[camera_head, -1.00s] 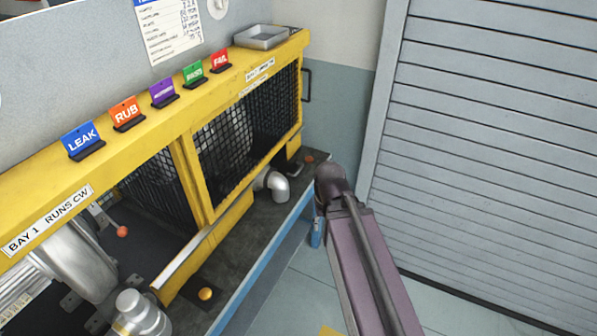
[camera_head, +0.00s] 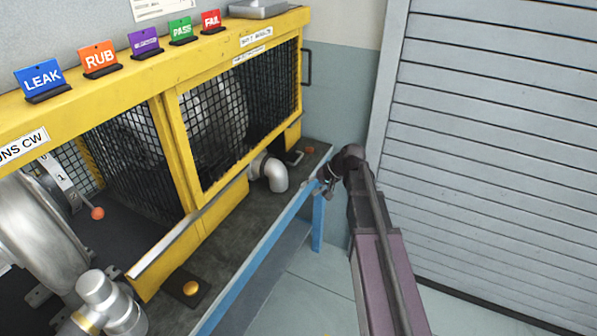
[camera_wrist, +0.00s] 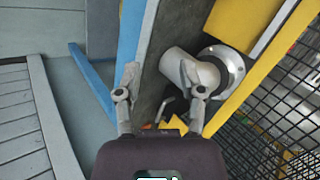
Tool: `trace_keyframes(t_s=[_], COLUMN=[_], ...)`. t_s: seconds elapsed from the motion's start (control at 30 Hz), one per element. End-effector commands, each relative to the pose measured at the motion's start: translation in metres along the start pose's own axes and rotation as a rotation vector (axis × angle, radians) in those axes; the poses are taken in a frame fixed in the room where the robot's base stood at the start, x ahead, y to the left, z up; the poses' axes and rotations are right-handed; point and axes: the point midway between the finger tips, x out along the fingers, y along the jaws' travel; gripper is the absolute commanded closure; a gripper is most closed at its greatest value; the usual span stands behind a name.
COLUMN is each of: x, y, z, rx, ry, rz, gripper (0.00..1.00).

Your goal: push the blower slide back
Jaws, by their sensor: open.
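My gripper (camera_head: 328,186) is at the right end of the bench, just outside its blue front edge. In the wrist view my gripper (camera_wrist: 160,85) is open and empty, its two fingers apart above the bench edge. A grey pipe elbow (camera_head: 272,172) stands on the bench by the right-hand cage, left of my gripper. The elbow also shows in the wrist view (camera_wrist: 182,68), close to the right finger. A small dark hooked part (camera_wrist: 165,107) shows between the fingers. I cannot tell which part is the blower slide. A lever with an orange ball (camera_head: 97,213) is in the left bay.
The yellow mesh guard (camera_head: 180,150) runs along the bench, with coloured tags on top. A yellow button (camera_head: 190,288) and a red one (camera_head: 309,149) sit on the dark bench top (camera_head: 235,235). A slatted shutter (camera_head: 490,150) stands at right; the floor between is clear.

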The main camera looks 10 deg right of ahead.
Motion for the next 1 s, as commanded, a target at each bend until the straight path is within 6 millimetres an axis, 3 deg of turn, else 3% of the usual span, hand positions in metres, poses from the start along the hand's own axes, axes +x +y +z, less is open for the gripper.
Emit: trace_keyframes(t_s=[0.03, 0.2, 0.6, 0.8, 1.0], x=[0.014, 0.028, 0.037, 0.031, 0.025], y=[0.012, 0.025, 0.068, 0.085, 0.092], z=[-0.017, -0.059, -0.157, -0.190, -0.203], rx=[0.017, 0.072, 0.200, 0.247, 0.268], ry=[0.015, 0.065, 0.191, 0.236, 0.255], rz=[-0.040, -0.179, -0.501, -0.618, -0.668], gripper=[0.49, 0.49, 0.49, 0.49, 0.49])
